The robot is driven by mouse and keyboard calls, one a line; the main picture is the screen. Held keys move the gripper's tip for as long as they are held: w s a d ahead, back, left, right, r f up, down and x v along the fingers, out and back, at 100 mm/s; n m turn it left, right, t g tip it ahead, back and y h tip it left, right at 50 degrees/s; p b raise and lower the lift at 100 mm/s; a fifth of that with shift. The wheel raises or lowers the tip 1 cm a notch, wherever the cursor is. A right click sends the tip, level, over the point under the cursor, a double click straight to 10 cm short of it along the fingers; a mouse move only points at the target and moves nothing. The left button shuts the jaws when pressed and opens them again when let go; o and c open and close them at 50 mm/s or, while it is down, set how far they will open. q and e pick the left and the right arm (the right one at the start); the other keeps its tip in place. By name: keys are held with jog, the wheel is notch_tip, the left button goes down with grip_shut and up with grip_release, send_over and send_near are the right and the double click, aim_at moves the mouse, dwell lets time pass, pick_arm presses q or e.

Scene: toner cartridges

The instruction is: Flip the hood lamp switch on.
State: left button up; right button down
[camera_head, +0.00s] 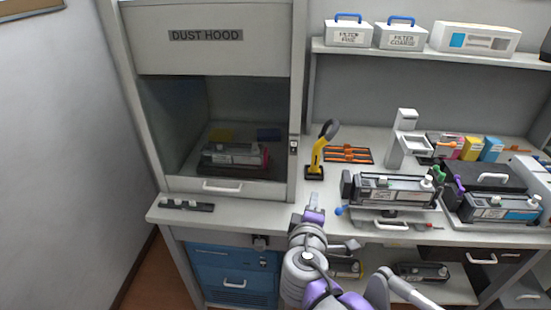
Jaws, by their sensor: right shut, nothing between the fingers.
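The dust hood (205,39) stands at the left, with its label on the upper panel. Its interior looks dim behind the sash, with a toner cartridge (232,155) inside. A small dark switch (293,147) is on the hood's right post; its position is too small to tell. My right gripper (314,198) is shut and empty, pointing up over the front edge of the bench. It is below and slightly right of the switch, clearly apart from it. My left gripper does not show.
A yellow-handled tool (319,150) stands upright close to the right of the switch. An orange rack (347,154) and cartridges on stands (392,188) occupy the bench farther right. A dark bar (187,205) lies before the hood. Filter boxes (349,32) sit on the shelf.

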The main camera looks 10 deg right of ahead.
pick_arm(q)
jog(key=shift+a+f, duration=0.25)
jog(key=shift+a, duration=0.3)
pick_arm(e)
jog(key=w+a+r+n+t+y, duration=0.1)
jog(key=w+a+r+n, duration=0.1)
jog(key=a, duration=0.3)
jog(key=shift+w+r+n+t, duration=0.3)
jog(key=shift+w+n+t, duration=0.1)
jog(key=shift+w, duration=0.15)
jog(key=shift+d, duration=0.1)
send_near(294, 151)
jog(key=x, duration=0.7)
jog(key=shift+b, duration=0.4)
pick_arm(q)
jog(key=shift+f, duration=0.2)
